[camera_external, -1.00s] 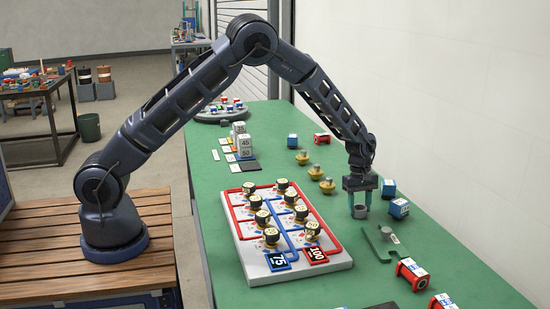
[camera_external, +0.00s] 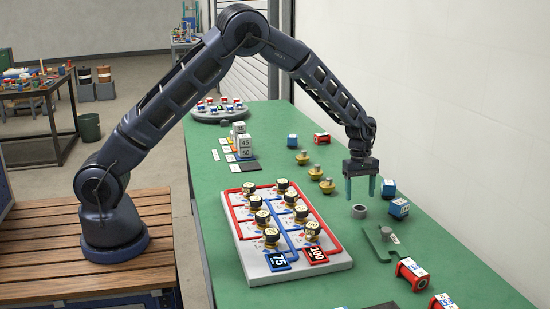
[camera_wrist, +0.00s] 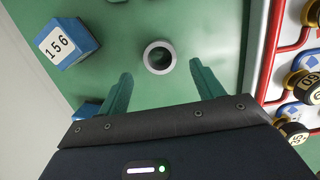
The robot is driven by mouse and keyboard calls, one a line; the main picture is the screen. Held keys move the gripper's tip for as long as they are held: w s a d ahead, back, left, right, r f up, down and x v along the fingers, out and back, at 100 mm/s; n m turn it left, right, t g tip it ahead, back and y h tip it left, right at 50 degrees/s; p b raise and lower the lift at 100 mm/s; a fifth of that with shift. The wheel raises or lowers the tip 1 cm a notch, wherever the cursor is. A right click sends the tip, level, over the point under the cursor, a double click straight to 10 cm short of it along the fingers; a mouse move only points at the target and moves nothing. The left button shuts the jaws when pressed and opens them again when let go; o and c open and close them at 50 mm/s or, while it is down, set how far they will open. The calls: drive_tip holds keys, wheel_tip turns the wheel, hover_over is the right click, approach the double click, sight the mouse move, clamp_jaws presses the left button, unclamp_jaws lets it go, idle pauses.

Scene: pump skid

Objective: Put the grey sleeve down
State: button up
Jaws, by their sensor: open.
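The grey sleeve (camera_external: 359,211) is a short hollow ring standing on the green table, with its open top facing up. In the wrist view the sleeve (camera_wrist: 159,57) shows its round bore, beyond and between my fingertips. My gripper (camera_external: 361,193) is open and empty, with its two green fingers pointing down above the sleeve and apart from it. In the wrist view my gripper (camera_wrist: 160,70) has its fingers spread to either side, not touching the sleeve.
A blue block marked 156 (camera_wrist: 66,44) lies close to the sleeve; blue blocks (camera_external: 399,208) stand to its right in the outside view. A white pump board (camera_external: 290,235) with red and blue pipes lies to the left. A green bracket (camera_external: 384,244) lies nearer the camera.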

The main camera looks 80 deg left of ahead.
drive_tip(key=s+r+m, duration=0.1)
drive_tip(key=s+r, duration=0.3)
drive_tip(key=r, duration=0.3)
drive_tip(key=s+r+m+t, duration=0.1)
drive_tip(key=s+r+m, duration=0.15)
drive_tip(key=r, duration=0.45)
drive_tip(key=s+r+m, duration=0.1)
drive_tip(key=s+r, duration=0.3)
drive_tip(key=r, duration=0.3)
drive_tip(key=s+r+m+t, duration=0.1)
drive_tip(key=s+r+m, duration=0.1)
drive_tip(key=s+r, duration=0.4)
drive_tip(key=s+r+m, duration=0.2)
drive_tip(key=s+r, duration=0.1)
drive_tip(key=s, duration=0.5)
drive_tip(key=s+d+r+m+t+y, duration=0.1)
drive_tip(key=s+m, duration=0.8)
drive_tip(key=s, duration=2)
drive_tip(key=shift+d+t+y, duration=0.15)
drive_tip(key=shift+t+y, duration=0.25)
drive_tip(key=shift+t, duration=0.4)
drive_tip(key=shift+r+m, duration=0.1)
drive_tip(key=shift+m, duration=0.15)
